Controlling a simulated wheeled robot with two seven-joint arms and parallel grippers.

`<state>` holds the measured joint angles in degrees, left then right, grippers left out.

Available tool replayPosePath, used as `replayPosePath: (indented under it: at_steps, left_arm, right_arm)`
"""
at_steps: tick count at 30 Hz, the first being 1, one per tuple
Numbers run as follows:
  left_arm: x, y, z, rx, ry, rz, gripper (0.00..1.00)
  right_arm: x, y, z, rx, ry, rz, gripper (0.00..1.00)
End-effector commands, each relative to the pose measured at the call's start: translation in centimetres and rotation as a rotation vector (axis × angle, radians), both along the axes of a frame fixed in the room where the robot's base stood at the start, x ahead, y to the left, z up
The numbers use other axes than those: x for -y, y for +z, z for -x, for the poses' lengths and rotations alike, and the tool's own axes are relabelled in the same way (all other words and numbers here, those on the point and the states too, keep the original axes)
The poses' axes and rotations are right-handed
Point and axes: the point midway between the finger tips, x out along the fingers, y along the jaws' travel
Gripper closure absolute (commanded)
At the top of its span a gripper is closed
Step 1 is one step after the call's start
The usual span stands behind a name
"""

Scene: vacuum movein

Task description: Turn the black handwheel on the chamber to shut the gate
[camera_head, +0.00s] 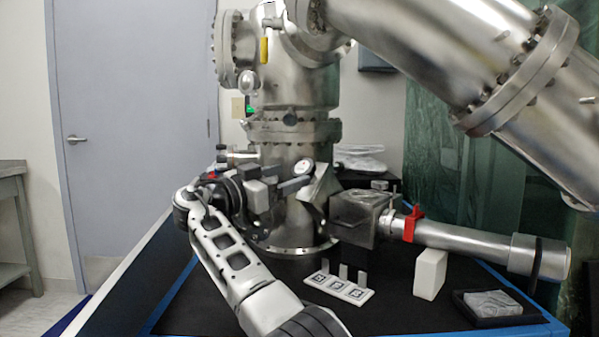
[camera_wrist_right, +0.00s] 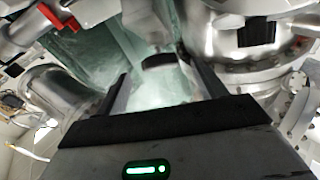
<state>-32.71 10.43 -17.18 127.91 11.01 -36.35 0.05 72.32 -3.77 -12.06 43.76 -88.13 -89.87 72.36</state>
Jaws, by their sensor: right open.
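The steel chamber (camera_head: 293,150) stands upright in the middle of the head view, with its flanged base on the black table. My right gripper (camera_head: 286,177) is in front of the chamber's lower part, its grey fingers apart and pointing right. In the right wrist view the gripper (camera_wrist_right: 165,88) is open, with nothing between its fingers. The chamber (camera_wrist_right: 225,35) also shows there at upper right. I cannot pick out the black handwheel with certainty; my wrist and gripper cover part of the chamber. My left gripper is not in view.
A steel box (camera_head: 358,215) joins a long horizontal tube (camera_head: 465,240) with a red clamp (camera_head: 411,223). A white block (camera_head: 430,274), a marker plate (camera_head: 338,289) and a black tray (camera_head: 466,308) lie in front. A large slanted pipe (camera_head: 440,50) hangs at upper right.

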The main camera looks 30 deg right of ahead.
Motion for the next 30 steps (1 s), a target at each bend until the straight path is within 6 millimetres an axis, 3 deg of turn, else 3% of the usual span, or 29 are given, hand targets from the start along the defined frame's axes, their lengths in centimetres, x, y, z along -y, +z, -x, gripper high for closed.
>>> replayPosePath:
  at_steps: [6, 12, 18, 30]
  left_arm:
    - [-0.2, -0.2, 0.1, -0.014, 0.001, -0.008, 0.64]
    - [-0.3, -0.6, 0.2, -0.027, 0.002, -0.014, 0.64]
    - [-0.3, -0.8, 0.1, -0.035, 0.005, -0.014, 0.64]
    - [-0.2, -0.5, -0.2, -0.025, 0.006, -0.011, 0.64]
  right_arm:
    - [-5.5, -0.8, 0.7, -0.003, 0.004, -0.002, 0.3]
    - [-9.0, -1.3, 1.3, -0.001, 0.001, -0.002, 0.3]
    - [-10.4, -1.6, 1.5, -0.001, -0.001, -0.001, 0.3]
    - [-10.5, -1.6, 1.5, -0.001, -0.001, -0.002, 0.3]
